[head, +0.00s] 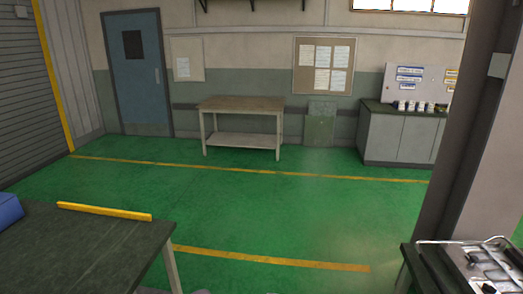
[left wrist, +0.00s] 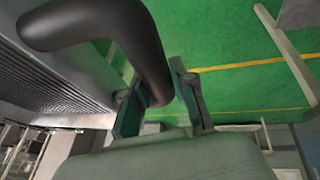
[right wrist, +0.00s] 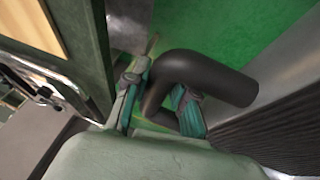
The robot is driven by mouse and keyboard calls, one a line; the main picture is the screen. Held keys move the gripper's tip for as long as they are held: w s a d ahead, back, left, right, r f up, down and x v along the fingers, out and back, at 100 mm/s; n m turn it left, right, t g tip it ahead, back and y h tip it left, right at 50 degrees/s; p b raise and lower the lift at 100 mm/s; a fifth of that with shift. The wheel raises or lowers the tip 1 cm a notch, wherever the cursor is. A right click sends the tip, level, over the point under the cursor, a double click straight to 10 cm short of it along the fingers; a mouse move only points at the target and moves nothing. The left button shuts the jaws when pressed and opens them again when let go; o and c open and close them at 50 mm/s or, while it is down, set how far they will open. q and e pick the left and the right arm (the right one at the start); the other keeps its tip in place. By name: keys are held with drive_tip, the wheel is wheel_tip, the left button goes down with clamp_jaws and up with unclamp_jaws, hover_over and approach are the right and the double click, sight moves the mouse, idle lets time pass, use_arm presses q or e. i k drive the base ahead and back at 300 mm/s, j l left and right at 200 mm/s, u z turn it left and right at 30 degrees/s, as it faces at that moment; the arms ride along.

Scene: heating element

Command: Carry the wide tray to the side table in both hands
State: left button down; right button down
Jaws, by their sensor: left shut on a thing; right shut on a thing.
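My left gripper (left wrist: 158,95) is shut on a dark, thick curved bar (left wrist: 150,50), which looks like one of the tray's handles. My right gripper (right wrist: 160,100) is shut on a matching dark curved bar (right wrist: 205,75). The tray's body is out of the head view, and I cannot make it out with certainty in the wrist views. A wooden-topped table (head: 240,104) with a lower shelf stands against the back wall in the head view. It may be the side table, and its top is bare.
A dark-topped workbench (head: 75,250) with a yellow bar (head: 104,211) is close at the left. A grey pillar (head: 470,150) and a bench with metal equipment (head: 485,265) are close at the right. Green floor (head: 250,210) lies clear between. A grey cabinet (head: 400,137) stands back right.

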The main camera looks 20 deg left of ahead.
sight(58, 257)
drive_tip(key=j, duration=3.7)
drive_tip(key=i+j, duration=0.15)
drive_tip(key=j, duration=0.4)
drive_tip(key=j+u, duration=0.1)
drive_tip(key=j, duration=0.4)
drive_tip(key=i+j, duration=0.15)
drive_tip(key=j, duration=0.4)
